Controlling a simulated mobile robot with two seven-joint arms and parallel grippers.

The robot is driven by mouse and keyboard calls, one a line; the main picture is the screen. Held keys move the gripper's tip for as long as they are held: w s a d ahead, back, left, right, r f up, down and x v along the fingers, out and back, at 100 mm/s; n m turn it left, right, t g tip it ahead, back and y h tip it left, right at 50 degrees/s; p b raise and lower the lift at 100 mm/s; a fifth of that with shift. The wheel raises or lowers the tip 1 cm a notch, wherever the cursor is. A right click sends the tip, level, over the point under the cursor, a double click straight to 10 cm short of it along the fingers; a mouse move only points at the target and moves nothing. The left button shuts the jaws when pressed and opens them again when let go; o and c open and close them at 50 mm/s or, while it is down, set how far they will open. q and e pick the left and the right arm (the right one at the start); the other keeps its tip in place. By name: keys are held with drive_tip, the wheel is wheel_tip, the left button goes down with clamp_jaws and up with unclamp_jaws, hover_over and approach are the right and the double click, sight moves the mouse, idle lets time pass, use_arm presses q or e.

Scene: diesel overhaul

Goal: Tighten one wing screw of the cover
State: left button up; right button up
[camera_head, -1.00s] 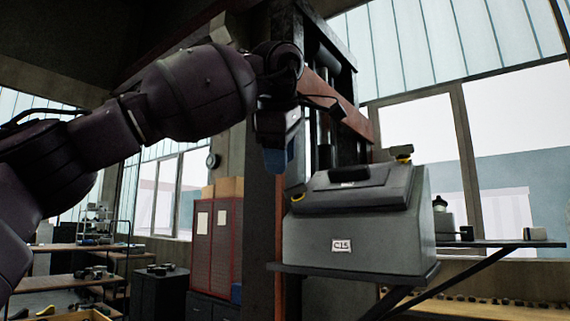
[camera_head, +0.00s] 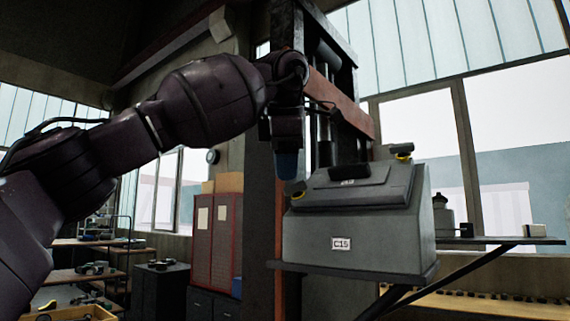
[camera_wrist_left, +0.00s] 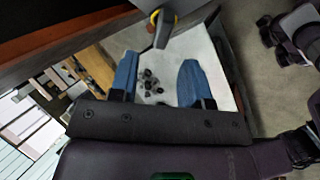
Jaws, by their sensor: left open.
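The grey cover (camera_head: 350,195) sits on top of a grey housing marked C15 (camera_head: 330,228). One wing screw (camera_head: 298,194) with a yellow part shows at the cover's left end, and another (camera_head: 402,152) at its upper right. My left gripper (camera_head: 287,165) hangs fingers down, just above the left wing screw and apart from it. In the left wrist view its blue fingers (camera_wrist_left: 158,80) are spread with nothing held between them. A dark wing screw with a yellow ring (camera_wrist_left: 164,22) shows beyond the fingertips, at the top. My right gripper is not in view.
The housing stands on a dark shelf (camera_head: 350,270) with a slanted brace. A press column (camera_head: 262,170) rises close behind my left gripper. A dark canister (camera_head: 443,215) stands right of the housing. A red cabinet (camera_head: 215,245) is at the back left.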

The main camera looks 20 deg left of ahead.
sight(293, 184)
use_arm(q)
drive_tip(key=shift+w+f, duration=0.1)
drive_tip(key=shift+f, duration=0.05)
idle(0.3)
drive_tip(key=shift+w+d+f, duration=0.2)
drive_tip(key=shift+w+f, duration=0.35)
drive_tip(key=shift+f, duration=0.2)
drive_tip(key=shift+w+d+f, duration=0.2)
drive_tip(key=shift+w+f, duration=0.3)
drive_tip(key=shift+f, duration=0.2)
drive_tip(key=shift+c, duration=0.4)
clamp_jaws()
drive_tip(key=shift+m+t, duration=0.8)
drive_tip(key=shift+m, duration=1.4)
